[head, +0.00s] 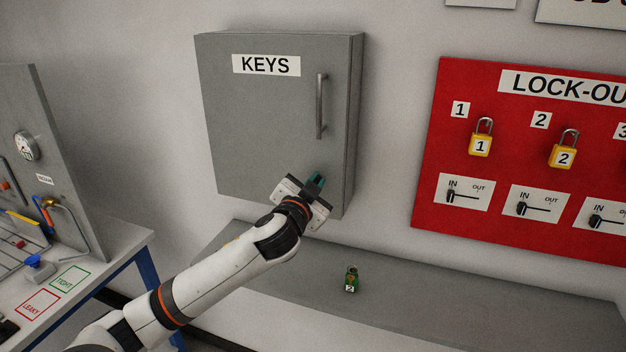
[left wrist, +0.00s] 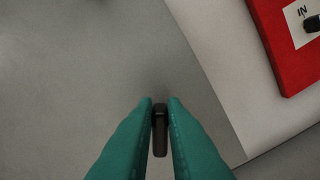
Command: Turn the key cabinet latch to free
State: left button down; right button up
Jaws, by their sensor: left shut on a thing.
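The grey key cabinet (head: 260,125) hangs on the wall with a white KEYS label and a vertical bar handle (head: 321,106) on the right of its door. The door looks closed. My left gripper (head: 316,182) is at the lower right of the door and hides the latch in the head view. In the left wrist view the dark latch (left wrist: 160,132) stands between the green fingertips (left wrist: 160,105), which are shut on it. The latch points down in that picture. My right gripper is not in view.
A red lock-out board (head: 520,150) with yellow padlocks hangs to the right. A workbench with a gauge panel (head: 40,150) stands at the left.

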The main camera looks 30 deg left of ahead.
pick_arm(q)
jog(key=m, duration=0.2)
jog(key=m+p, duration=0.1)
jog(key=m, duration=0.1)
jog(key=m+p, duration=0.1)
jog(key=m, duration=0.1)
jog(key=shift+d+f+m, duration=0.3)
jog(key=m+p, duration=0.1)
jog(key=m, duration=0.1)
jog(key=f+m, duration=0.1)
jog(key=m, duration=0.1)
jog(key=shift+w+d+m+p, duration=0.1)
jog(key=shift+m+p, duration=0.25)
jog(key=shift+m, duration=0.05)
jog(key=c, duration=1.5)
grip_release()
